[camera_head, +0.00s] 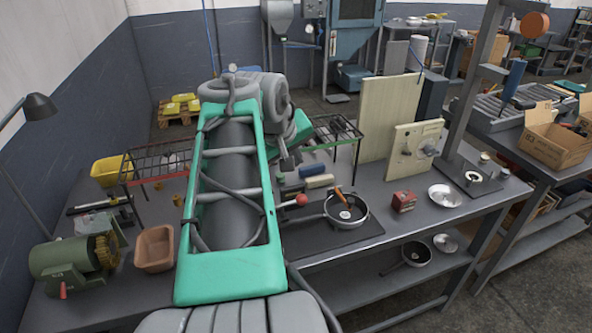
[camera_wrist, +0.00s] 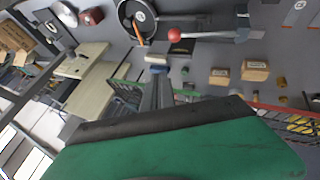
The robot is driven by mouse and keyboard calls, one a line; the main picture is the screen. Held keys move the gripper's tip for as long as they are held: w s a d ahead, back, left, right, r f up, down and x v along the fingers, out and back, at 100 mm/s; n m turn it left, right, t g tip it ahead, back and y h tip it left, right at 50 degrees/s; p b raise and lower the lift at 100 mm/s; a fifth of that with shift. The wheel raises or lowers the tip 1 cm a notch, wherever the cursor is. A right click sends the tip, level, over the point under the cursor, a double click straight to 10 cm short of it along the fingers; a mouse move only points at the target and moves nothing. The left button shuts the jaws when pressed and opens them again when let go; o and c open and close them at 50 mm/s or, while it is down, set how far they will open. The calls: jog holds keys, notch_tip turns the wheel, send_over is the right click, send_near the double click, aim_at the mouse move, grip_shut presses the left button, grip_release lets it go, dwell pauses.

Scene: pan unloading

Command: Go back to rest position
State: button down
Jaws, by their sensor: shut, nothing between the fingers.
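My gripper (camera_wrist: 157,78) shows in the wrist view as a narrow grey shape beyond the green arm housing. Its fingers are together with nothing between them. In the head view my green and grey arm stands in the middle and hides most of the gripper. A dark pan (camera_head: 352,219) sits on a dark plate (camera_head: 318,243) on the workbench, with an orange-brown stick-like thing (camera_head: 343,197) lying across it. The pan also shows at the top of the wrist view (camera_wrist: 125,22), apart from my gripper.
A red ball knob (camera_head: 302,200) on a lever stands beside the pan. A red box (camera_head: 403,201), a metal bowl (camera_head: 445,195) and upright boards (camera_head: 415,150) are to the right. A green motor (camera_head: 70,262) and a brown tray (camera_head: 154,249) are at left. Wire racks (camera_head: 160,160) stand behind.

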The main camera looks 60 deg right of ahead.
jog(key=w+a+f+n+t+y, duration=0.2)
jog(key=w+a+f, duration=0.2)
jog(key=w+a, duration=0.45)
jog(key=w+a+f+n+t+y, duration=0.1)
jog(key=w+a+f+n, duration=0.4)
jog(key=a, duration=0.7)
jog(key=a+f+y, duration=0.2)
jog(key=a+f, duration=0.2)
jog(key=a, duration=0.6)
jog(key=a+f+n+y, duration=0.1)
jog(key=a+f+y, duration=0.1)
jog(key=a, duration=0.8)
jog(key=shift+s+a+f, duration=0.15)
jog(key=shift+a+f, duration=0.05)
jog(key=shift+f, duration=0.65)
